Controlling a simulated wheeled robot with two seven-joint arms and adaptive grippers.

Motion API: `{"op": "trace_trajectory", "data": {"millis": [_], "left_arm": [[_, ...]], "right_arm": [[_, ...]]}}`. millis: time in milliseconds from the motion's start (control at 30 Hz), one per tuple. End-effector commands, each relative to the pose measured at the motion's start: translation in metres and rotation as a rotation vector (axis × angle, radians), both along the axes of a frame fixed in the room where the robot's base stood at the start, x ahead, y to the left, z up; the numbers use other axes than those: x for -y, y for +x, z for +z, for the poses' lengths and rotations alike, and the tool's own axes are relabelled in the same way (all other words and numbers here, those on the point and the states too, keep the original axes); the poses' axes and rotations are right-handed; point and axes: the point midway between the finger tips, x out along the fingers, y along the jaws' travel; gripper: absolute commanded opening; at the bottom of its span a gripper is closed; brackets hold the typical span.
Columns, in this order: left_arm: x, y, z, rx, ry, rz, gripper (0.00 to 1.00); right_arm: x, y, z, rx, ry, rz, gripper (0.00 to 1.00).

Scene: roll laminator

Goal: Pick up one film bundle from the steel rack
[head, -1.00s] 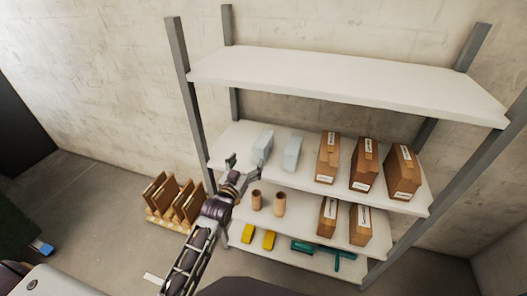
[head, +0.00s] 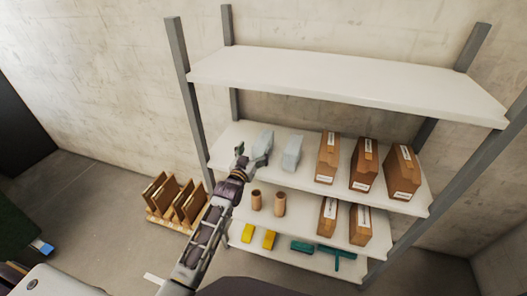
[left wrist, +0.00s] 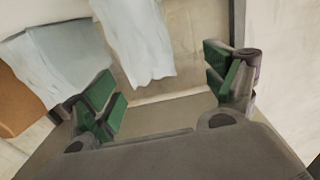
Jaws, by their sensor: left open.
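Two pale, bluish-white film bundles stand on the second shelf of the steel rack (head: 345,82). They are the left bundle (head: 264,142) and the right bundle (head: 292,153). My left gripper (head: 251,158) is open and empty, right at the front of the left bundle. In the left wrist view, its green-padded fingers (left wrist: 165,90) are spread wide. One film bundle (left wrist: 138,42) shows beyond the gap between them, and a second (left wrist: 62,52) lies behind the left finger. I cannot tell whether any finger touches a bundle. My right gripper is not in view.
Several labelled brown boxes (head: 364,164) stand right of the bundles. The shelf below holds two cardboard tubes (head: 279,204) and more boxes. Yellow items (head: 268,240) and a green tool (head: 337,255) lie at the bottom. A wooden rack (head: 175,203) stands on the floor at left.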

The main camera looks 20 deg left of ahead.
Motion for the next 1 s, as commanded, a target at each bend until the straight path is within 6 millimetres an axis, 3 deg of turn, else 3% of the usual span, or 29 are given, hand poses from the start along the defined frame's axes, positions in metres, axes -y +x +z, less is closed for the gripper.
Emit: {"op": "trace_trajectory", "data": {"millis": [367,667,1000], "left_arm": [[0.000,0.002,0.000,0.000,0.000,0.000,0.86],[0.003,0.011,0.002,0.001,-0.001,0.000,0.86],[0.011,0.037,0.004,0.000,0.000,0.000,0.86]], "right_arm": [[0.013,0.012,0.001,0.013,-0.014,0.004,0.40],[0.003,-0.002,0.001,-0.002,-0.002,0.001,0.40],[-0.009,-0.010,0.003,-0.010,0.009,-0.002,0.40]]}}
